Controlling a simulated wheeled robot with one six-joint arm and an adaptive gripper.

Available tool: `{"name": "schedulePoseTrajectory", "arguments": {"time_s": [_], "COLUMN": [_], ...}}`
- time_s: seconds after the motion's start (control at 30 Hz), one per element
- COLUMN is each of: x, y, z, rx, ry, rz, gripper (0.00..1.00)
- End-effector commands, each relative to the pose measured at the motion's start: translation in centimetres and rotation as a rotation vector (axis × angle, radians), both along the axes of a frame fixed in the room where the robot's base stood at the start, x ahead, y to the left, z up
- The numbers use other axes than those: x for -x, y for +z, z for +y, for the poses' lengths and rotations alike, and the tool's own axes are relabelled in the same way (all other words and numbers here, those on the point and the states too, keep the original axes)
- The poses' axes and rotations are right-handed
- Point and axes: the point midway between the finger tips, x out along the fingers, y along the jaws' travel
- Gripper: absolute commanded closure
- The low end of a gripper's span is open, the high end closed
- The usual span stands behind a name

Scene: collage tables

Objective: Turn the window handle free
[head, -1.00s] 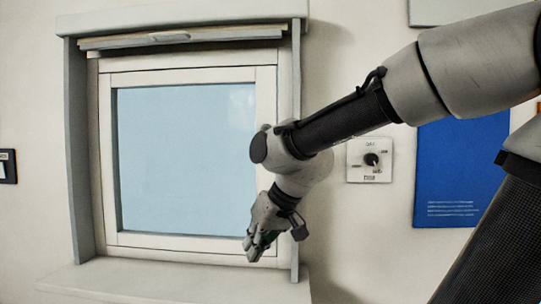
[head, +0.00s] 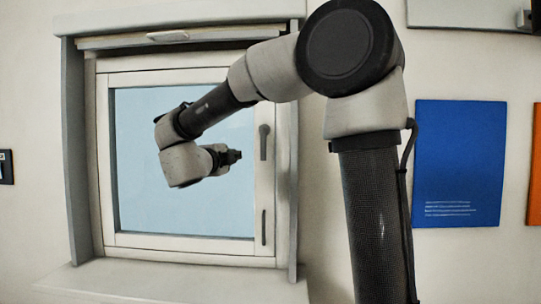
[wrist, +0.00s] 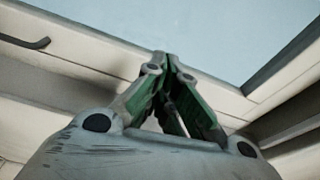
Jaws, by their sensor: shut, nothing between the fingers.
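The window (head: 185,215) has a pale frame and light blue glass. A dark grey window handle (head: 263,142) sits on the frame's right side, its lever hanging straight down. A thin dark upright piece (head: 264,227) sits lower on the same side. My gripper (head: 239,156) is shut and empty, in front of the glass just left of the handle, and appears apart from it. In the wrist view the shut green-sided fingers (wrist: 162,58) point towards the frame's edge. A dark lever (wrist: 25,43) shows at the far left there; I cannot tell which piece it is.
A blind bar (head: 168,38) runs above the window, and grey side rails flank it. A sill (head: 170,283) juts out below. A blue poster (head: 459,165) hangs at the right and a dark switch (head: 6,167) at the far left. My arm crosses the window's upper right.

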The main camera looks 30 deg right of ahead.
Motion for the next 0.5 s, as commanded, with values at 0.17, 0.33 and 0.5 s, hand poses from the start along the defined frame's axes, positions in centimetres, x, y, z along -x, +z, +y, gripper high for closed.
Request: {"name": "schedulePoseTrajectory", "arguments": {"time_s": [0.17,0.33,0.5], "x": [4.2,6.1,6.3], "y": [0.2,0.4,0.4], "z": [-2.5,-3.2,-3.3], "rx": [-0.058,-0.073,-0.073], "ry": [-0.247,-0.34,-0.348], "rz": [-0.056,-0.076,-0.079], "gripper": [1.0,1.0,1.0]}}
